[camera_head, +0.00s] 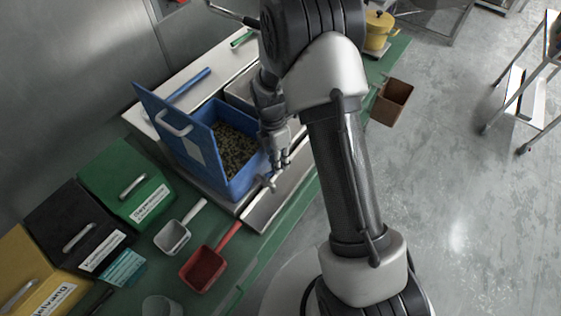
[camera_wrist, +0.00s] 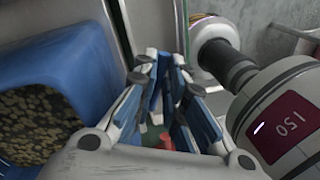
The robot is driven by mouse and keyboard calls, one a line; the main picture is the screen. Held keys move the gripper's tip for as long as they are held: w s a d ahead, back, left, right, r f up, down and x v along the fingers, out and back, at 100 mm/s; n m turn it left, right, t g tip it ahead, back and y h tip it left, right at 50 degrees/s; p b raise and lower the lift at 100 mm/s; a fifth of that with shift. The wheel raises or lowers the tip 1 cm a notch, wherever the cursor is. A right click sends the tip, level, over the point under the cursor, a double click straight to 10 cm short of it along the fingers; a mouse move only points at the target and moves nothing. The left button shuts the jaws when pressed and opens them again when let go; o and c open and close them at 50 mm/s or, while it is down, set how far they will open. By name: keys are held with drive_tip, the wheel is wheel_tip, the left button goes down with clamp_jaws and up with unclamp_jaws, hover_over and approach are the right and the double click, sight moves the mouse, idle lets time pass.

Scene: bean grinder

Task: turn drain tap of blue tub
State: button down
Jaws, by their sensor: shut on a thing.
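The blue tub (camera_head: 235,185) stands on the bench with its lid (camera_head: 172,122) raised, and dark speckled beans (camera_head: 236,150) lie inside. Its side also fills the left of the wrist view (camera_wrist: 85,62). The drain tap (camera_head: 268,182) sticks out low on the tub's right side. My gripper (camera_head: 279,164) points down beside the tub at the tap, shut on it. In the wrist view my gripper's blue-padded fingers (camera_wrist: 166,85) are close together. The contact point is mostly hidden by the fingers.
A white scoop (camera_head: 173,237) and a red scoop (camera_head: 204,270) lie in front of the tub. Green (camera_head: 112,177), black (camera_head: 70,226) and yellow (camera_head: 27,262) bins stand at left. A brown box (camera_head: 392,101) hangs at the bench's right edge. A yellow pot (camera_head: 377,30) stands behind.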

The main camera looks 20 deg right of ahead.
idle(0.4)
drive_tip(key=c, duration=1.7)
unclamp_jaws()
drive_tip(key=shift+o, duration=0.2)
